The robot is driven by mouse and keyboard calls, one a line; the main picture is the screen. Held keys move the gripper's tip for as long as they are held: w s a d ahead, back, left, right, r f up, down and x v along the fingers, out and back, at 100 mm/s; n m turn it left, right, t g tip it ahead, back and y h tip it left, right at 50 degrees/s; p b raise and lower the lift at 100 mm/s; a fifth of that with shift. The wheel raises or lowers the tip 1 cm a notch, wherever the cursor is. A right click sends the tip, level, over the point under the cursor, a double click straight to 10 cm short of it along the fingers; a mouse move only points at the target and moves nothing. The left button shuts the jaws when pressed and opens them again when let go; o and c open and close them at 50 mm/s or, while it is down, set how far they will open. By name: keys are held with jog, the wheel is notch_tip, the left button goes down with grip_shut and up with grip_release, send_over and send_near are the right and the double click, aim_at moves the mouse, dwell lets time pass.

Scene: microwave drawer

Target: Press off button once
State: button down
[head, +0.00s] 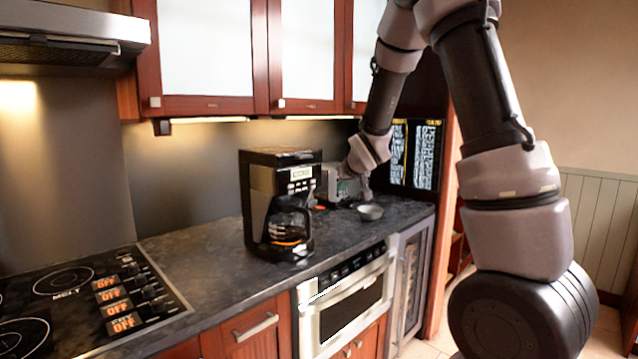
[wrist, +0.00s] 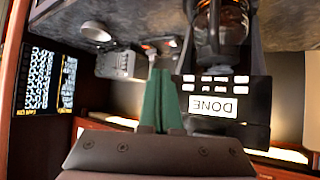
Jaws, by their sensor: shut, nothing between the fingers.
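The microwave drawer (head: 345,305) is built in under the counter, closed, with a dark control strip (head: 357,262) along its top. Its separate buttons are too small to read, so I cannot pick out an off button there. My gripper (head: 350,188) is above the counter, beyond and to the right of the coffee maker, well above the drawer. In the wrist view its green fingers (wrist: 160,95) are together and empty. They appear beside the coffee maker's panel; contact cannot be told.
A black coffee maker (head: 262,185) stands on the counter; its panel (wrist: 212,95) reads DONE upside down in the wrist view. A small bowl (head: 370,212) and a grey appliance (wrist: 118,63) are nearby. The cooktop (head: 75,300) at left shows OFF labels.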

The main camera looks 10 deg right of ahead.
jog(key=w+a, duration=0.5)
jog(key=w, duration=0.2)
dwell(0.5)
jog(key=shift+w+a, duration=0.1)
jog(key=shift+a, duration=0.05)
dwell(1.8)
jog(key=shift+w+a, duration=0.2)
jog(key=shift+w, duration=0.05)
jog(key=shift+w+a, duration=0.15)
jog(key=shift+w, duration=0.1)
dwell(0.7)
jog(key=shift+s+d, duration=0.4)
jog(key=shift+s, duration=0.2)
jog(key=shift+s+d, duration=0.75)
jog(key=shift+s, duration=0.25)
jog(key=shift+s+d, duration=0.7)
jog(key=shift+s, duration=0.3)
